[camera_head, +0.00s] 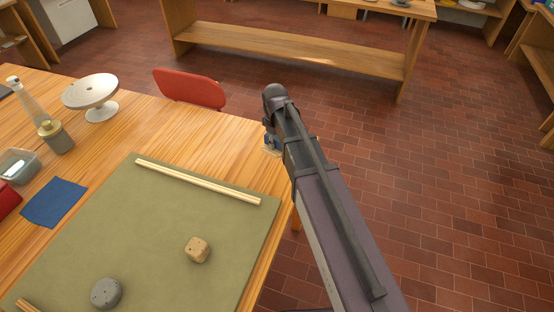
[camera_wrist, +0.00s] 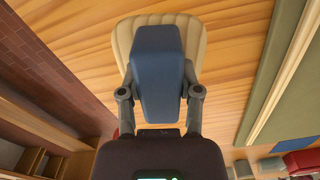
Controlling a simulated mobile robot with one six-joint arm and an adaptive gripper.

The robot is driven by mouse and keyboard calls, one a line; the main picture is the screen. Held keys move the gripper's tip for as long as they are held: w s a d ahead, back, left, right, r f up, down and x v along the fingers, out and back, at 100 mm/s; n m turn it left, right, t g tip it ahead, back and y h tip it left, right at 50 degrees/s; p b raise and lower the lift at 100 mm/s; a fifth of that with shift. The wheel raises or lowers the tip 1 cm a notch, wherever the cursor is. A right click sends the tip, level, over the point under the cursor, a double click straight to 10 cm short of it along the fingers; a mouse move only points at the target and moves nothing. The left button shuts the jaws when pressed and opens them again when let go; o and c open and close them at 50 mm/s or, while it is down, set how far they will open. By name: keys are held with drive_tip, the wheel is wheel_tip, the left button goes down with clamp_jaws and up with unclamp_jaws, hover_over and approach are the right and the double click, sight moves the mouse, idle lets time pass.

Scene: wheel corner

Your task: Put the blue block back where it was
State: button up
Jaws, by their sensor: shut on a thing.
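The blue block (camera_wrist: 157,70) is held between the two fingers of my gripper (camera_wrist: 158,82) in the wrist view. Behind it in that view lies a cream dish with a ridged rim (camera_wrist: 199,48), on the wooden table. In the head view my gripper (camera_head: 271,139) is at the table's right edge, mostly hidden by my arm. Only a small bit of the blue block (camera_head: 267,141) shows there, with a sliver of the cream dish (camera_head: 270,152) by it. I cannot tell whether the block touches the dish.
The wooden table (camera_head: 225,140) carries a green mat (camera_head: 150,230) with pale sticks (camera_head: 197,181), a tan cube (camera_head: 197,250) and a grey round lump (camera_head: 106,293). A white turntable (camera_head: 91,92) and blue cloth (camera_head: 54,202) are left. A red chair (camera_head: 189,88) stands behind.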

sight(276, 151)
drive_tip(key=s+n, duration=0.1)
drive_tip(key=s, duration=0.3)
drive_tip(key=s+f+n+b, duration=0.1)
drive_tip(key=s, duration=0.4)
drive_tip(key=s+f, duration=0.1)
drive_tip(key=s, duration=0.4)
drive_tip(key=shift+s+a+n+b, duration=0.1)
drive_tip(key=shift+a+n+b, duration=0.05)
drive_tip(key=shift+n+b, duration=0.25)
drive_tip(key=w, duration=0.5)
drive_tip(key=w+f+b, duration=0.1)
drive_tip(key=w, duration=1)
drive_tip(key=shift+d+f, duration=0.25)
drive_tip(key=shift+d, duration=0.1)
drive_tip(key=shift+f+b, duration=0.1)
drive_tip(key=shift+b, duration=0.2)
drive_tip(key=shift+f+b, duration=1.65)
drive_tip(key=shift+f, duration=0.05)
drive_tip(key=shift+f, duration=0.15)
drive_tip(key=o, duration=1)
